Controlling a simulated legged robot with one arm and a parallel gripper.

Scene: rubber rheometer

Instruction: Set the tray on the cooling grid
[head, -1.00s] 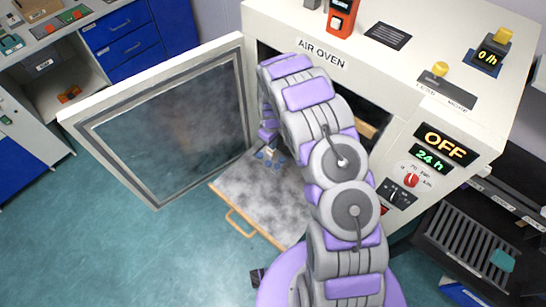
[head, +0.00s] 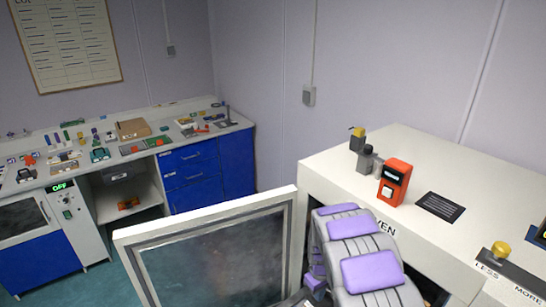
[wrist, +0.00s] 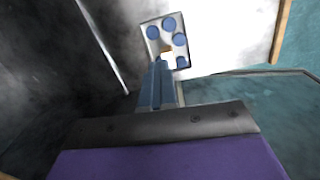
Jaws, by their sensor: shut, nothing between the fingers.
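A small white tray (wrist: 166,37) with several blue discs and an orange-brown piece at its near side shows in the wrist view. It lies ahead of my gripper (wrist: 160,66). The fingers are shut and empty, with their tips just short of the tray or touching its near edge; I cannot tell which. The tray is out of sight in the head view, where my arm and the frame edge cover that area. The cooling grid is in neither current view.
The open oven door (head: 215,260) stands left of my arm in the head view. The oven top (head: 400,165) carries a red device (head: 395,182). A bench with blue drawers (head: 190,165) stands at the back left. A pale grey surface (wrist: 225,30) lies around the tray.

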